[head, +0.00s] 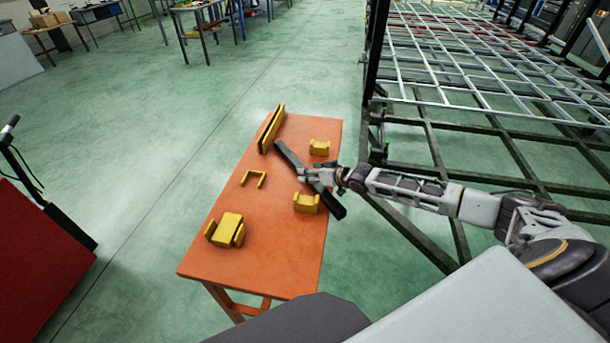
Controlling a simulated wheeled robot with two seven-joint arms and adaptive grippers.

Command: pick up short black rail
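The short black rail (289,157) slants across the right half of the orange table in the head view. Its near end reaches past the table's right edge in the picture. My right gripper (313,178) comes in from the right and is at the middle of the rail, with its fingers appearing closed around it. The gripper hides the rail's middle. How high the rail is above the table is hard to tell. My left gripper is not in view.
The orange table (205,257) carries a long yellow piece (271,128), a yellow U-shaped bracket (253,178), yellow blocks (319,148) (305,203) and a yellow cluster (227,229). The dark chassis frame (432,140) stands to the right.

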